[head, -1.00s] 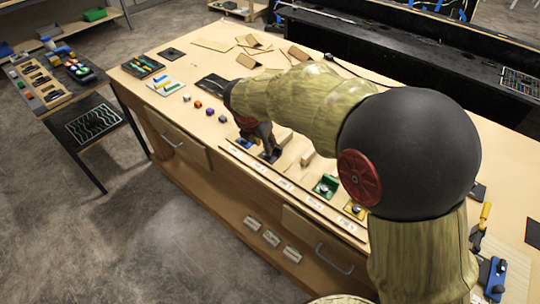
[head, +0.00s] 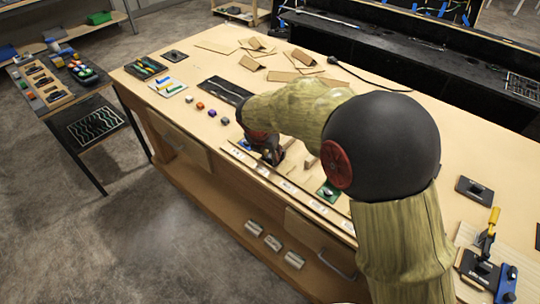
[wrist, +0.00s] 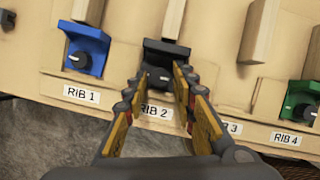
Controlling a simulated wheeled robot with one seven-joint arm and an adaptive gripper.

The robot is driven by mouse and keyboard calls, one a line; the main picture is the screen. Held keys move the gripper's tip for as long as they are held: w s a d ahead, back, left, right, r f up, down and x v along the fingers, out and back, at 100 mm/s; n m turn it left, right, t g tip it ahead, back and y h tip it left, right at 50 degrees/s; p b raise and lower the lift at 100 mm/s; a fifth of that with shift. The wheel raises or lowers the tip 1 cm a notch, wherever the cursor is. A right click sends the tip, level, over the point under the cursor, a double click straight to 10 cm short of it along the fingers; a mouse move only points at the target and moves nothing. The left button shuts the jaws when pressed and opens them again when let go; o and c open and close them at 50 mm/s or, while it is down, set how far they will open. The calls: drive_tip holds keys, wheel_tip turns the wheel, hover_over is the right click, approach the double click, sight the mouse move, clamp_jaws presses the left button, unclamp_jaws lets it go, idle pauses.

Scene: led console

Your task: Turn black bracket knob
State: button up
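The black bracket (wrist: 166,50) stands behind the RIB 2 label in the wrist view. Its dark knob (wrist: 158,77) sits low on its front, with a pale mark on it. My gripper (wrist: 157,80) is open, one finger on each side of the knob; whether either finger touches it, I cannot tell. In the head view my gripper (head: 270,153) is down at the front row of brackets, and it and my arm largely hide the black bracket.
A blue bracket (wrist: 84,50) with a knob stands left at RIB 1, and a green bracket (wrist: 299,100) right at RIB 4. Upright wooden ribs (wrist: 259,32) stand nearby. Small cubes (head: 212,112) lie on the table to the left.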

drive_tip(key=c, duration=0.4)
clamp_jaws()
